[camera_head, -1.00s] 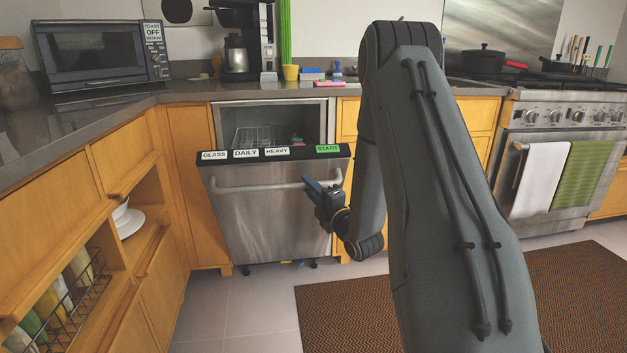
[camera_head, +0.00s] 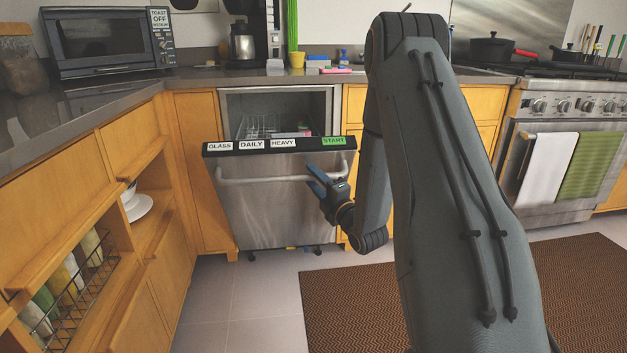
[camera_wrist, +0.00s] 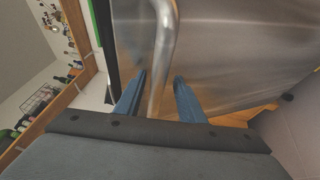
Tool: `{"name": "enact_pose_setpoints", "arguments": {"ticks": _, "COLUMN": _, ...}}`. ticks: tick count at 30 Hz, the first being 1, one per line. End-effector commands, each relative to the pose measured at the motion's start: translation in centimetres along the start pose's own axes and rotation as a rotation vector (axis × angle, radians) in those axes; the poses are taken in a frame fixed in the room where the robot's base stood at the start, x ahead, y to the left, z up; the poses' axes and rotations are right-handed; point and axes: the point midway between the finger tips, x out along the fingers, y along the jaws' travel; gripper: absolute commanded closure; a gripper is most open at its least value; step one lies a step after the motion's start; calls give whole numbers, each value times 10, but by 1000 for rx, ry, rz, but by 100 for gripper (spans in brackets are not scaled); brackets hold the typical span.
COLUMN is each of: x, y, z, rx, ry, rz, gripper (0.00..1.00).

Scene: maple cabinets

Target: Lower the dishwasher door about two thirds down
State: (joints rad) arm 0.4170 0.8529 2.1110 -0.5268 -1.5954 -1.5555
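The steel dishwasher door (camera_head: 270,210) is partly open, its top edge tilted out toward me in the head view. Its bar handle (camera_head: 265,180) runs across below the dark control strip (camera_head: 308,143). My gripper (camera_head: 309,177) is at the right end of the handle. In the wrist view the handle (camera_wrist: 164,40) passes between the two blue fingers of my gripper (camera_wrist: 161,77). The fingers stand apart, with a gap beside the bar, and do not appear clamped on it.
The dishwasher opening (camera_head: 285,105) shows a rack (camera_head: 258,126) inside. Wooden cabinets with an open shelf (camera_head: 135,203) stand at the left. A brown rug (camera_head: 370,305) lies at the right, below the stove (camera_head: 560,120). The tiled floor before the door is clear.

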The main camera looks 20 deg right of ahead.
Motion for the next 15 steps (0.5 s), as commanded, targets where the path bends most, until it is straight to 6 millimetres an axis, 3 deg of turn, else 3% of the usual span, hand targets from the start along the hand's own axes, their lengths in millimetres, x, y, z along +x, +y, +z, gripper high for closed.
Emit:
{"name": "enact_pose_setpoints", "arguments": {"ticks": 5, "x": -10, "y": 0, "z": 0, "rx": 1, "ry": 0, "rz": -1, "gripper": 64}}
{"name": "enact_pose_setpoints", "arguments": {"ticks": 15, "x": -63, "y": 0, "z": -1, "rx": 2, "ry": 0, "rz": -3, "gripper": 64}}
